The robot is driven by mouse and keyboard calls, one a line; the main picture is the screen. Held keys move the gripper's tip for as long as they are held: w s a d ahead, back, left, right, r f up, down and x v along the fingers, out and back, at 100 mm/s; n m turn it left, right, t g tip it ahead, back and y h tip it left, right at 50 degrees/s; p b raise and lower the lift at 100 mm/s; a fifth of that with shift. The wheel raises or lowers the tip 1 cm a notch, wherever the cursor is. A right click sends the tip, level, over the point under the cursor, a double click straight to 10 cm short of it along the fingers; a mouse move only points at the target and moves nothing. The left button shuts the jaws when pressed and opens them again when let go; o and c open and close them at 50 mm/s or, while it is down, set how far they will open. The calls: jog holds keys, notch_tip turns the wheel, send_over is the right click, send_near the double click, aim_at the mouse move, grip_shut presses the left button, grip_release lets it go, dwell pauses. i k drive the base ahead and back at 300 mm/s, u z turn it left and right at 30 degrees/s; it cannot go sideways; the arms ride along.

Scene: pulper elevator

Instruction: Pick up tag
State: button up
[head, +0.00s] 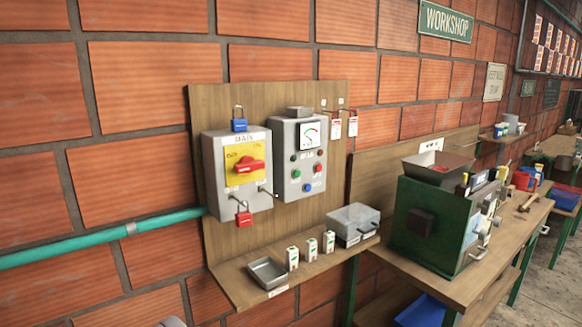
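Two red-and-white tags hang side by side on hooks at the upper right of the wooden board: a left tag (336,129) and a right tag (352,124). They are right of the grey control box with the dial (301,160). Their print is too small to read. My gripper is not visible in the head view, so its state and its distance from the tags cannot be seen.
A switch box (236,170) with a red handle carries a blue padlock (239,122) above and a red padlock (244,217) below. A green machine (440,225) stands right.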

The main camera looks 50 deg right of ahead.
aim_at(335, 125)
jog(key=z, duration=3.6)
jog(key=i, duration=1.7)
jog(key=u, duration=3.55)
